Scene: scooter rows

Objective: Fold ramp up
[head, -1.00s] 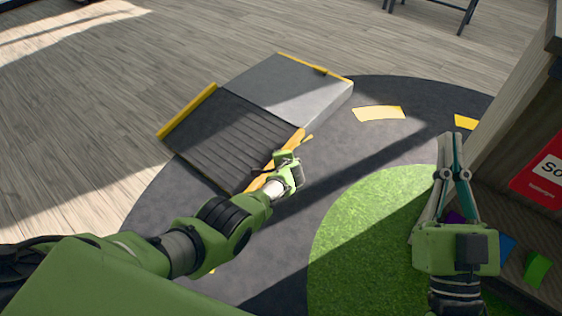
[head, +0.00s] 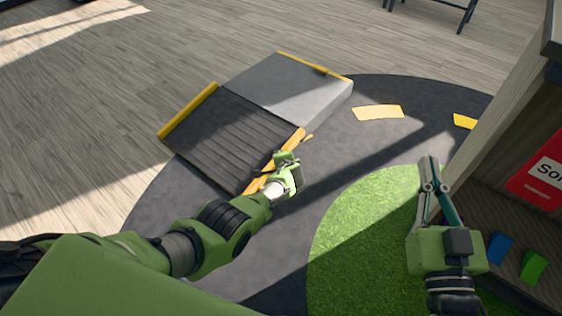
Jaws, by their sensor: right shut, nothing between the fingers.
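The ramp (head: 222,132) is a dark ribbed panel with yellow side edges, sloping down from a grey platform (head: 282,88) in the middle of the head view. My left gripper (head: 286,160) is at the ramp's right yellow edge, low on that side. Its fingers are hidden behind its own wrist, so I cannot tell whether it holds the edge. My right gripper (head: 429,162) is shut and empty above the green mat, well to the right of the ramp.
A wooden shelf unit (head: 510,110) with a red sign (head: 545,175) stands close on the right of my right gripper. Blue (head: 498,247) and green (head: 534,266) blocks lie on its low shelf. Wood floor left of the ramp is clear.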

